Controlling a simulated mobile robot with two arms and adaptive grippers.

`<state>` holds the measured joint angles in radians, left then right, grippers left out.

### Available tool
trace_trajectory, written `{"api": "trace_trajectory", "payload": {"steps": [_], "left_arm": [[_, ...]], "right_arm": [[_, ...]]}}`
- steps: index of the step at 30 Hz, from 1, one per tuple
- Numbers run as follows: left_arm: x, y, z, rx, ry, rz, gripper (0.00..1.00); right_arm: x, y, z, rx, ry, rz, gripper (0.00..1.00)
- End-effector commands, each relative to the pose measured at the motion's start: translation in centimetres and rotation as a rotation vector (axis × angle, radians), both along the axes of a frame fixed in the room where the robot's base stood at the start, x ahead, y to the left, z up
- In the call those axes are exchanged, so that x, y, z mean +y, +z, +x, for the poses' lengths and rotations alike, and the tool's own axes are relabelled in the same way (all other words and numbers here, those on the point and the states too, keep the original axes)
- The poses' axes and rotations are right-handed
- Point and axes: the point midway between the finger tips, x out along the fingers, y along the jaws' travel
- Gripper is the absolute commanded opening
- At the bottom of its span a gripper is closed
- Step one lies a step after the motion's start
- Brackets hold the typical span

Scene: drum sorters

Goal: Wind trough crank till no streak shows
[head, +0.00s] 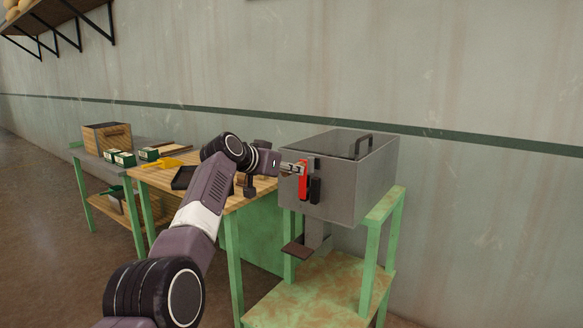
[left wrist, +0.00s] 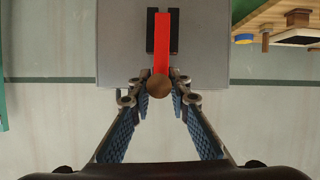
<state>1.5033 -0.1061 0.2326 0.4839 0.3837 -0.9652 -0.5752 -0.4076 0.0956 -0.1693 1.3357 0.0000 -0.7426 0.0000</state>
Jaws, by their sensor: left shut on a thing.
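The trough (head: 345,190) is a grey metal box on a green stand, with a dark handle on top. Its crank (head: 304,181) is a red arm on the face towards my left arm, beside a black upright piece. In the left wrist view the red crank arm (left wrist: 161,45) lies between two black prongs and ends in a round brown knob (left wrist: 158,86). My left gripper (head: 297,169) is at the crank, and its fingertips (left wrist: 158,93) are shut on the knob from both sides. The trough's inside and any streak are hidden. My right gripper is out of view.
A wooden-topped green table (head: 160,176) stands left of the trough, with a black tray and a yellow scoop (head: 163,163). A farther bench holds a wooden box (head: 107,138) and small green boxes. A brown plate (head: 298,251) hangs under the trough. The wall is close behind.

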Motion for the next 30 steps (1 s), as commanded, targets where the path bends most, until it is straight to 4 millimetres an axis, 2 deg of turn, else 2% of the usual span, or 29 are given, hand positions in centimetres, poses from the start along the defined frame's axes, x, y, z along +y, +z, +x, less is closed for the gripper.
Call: {"api": "trace_trajectory", "payload": {"steps": [15, 16, 20, 21, 30], "left_arm": [[0.23, 0.12, 0.1, -0.005, 0.005, 0.003, 0.0], [0.23, 0.12, 0.1, -0.005, 0.005, 0.003, 0.18], [0.2, 0.09, 0.08, -0.004, 0.004, 0.002, 0.32], [0.18, 0.08, 0.07, -0.003, 0.003, 0.002, 0.34], [0.11, 0.03, -0.01, -0.002, 0.002, 0.001, 0.34]], "right_arm": [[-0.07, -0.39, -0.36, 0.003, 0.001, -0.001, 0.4], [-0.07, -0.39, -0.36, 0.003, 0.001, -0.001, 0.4], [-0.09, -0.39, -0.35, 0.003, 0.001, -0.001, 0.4], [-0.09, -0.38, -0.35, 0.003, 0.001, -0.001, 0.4], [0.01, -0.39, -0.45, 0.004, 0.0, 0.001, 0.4]]}}
